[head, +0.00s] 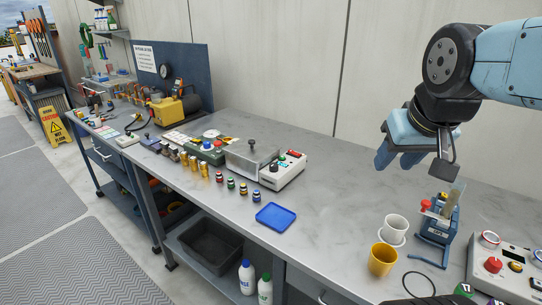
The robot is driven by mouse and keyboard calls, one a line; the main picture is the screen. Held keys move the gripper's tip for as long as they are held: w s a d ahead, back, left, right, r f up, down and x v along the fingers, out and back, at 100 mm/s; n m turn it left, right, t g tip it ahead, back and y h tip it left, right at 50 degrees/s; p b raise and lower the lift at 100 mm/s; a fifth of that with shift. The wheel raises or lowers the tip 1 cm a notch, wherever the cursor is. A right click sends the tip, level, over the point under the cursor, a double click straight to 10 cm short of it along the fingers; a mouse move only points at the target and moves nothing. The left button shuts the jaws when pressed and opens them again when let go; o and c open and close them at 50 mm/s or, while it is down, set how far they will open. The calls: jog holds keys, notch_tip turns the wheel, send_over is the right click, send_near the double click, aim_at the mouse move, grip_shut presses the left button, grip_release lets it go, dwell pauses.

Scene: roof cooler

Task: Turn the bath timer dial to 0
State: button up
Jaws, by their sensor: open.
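My gripper (394,164) is open and empty, with blue fingers pointing down and left. It hangs in the air above the right part of the bench, well apart from the devices there. A steel lidded bath (248,158) with a black knob on its lid stands mid-bench. Its white control panel (288,172) on the right side carries a dark round dial (274,168), a green part and a red display. This seems to be the bath timer dial, but its pointer and markings are too small to read.
A blue tray (275,217), a yellow cup (382,259), a white cup (395,229) and a blue stand (437,225) are on the bench. A white box (508,272) with a red knob is at the right edge. Several small jars stand left of the tray. Bench between bath and cups is mostly clear.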

jog(key=shift+o, duration=1.4)
jog(key=shift+w+r, duration=0.15)
jog(key=shift+w+r+m, duration=0.15)
jog(key=shift+w+m, duration=0.15)
jog(key=shift+w, duration=0.05)
jog(key=m+g, duration=0.6)
jog(key=m, duration=1.2)
send_over(274, 164)
notch_tip(274, 164, down, 9)
notch_tip(274, 164, down, 13)
jog(key=shift+f, duration=0.15)
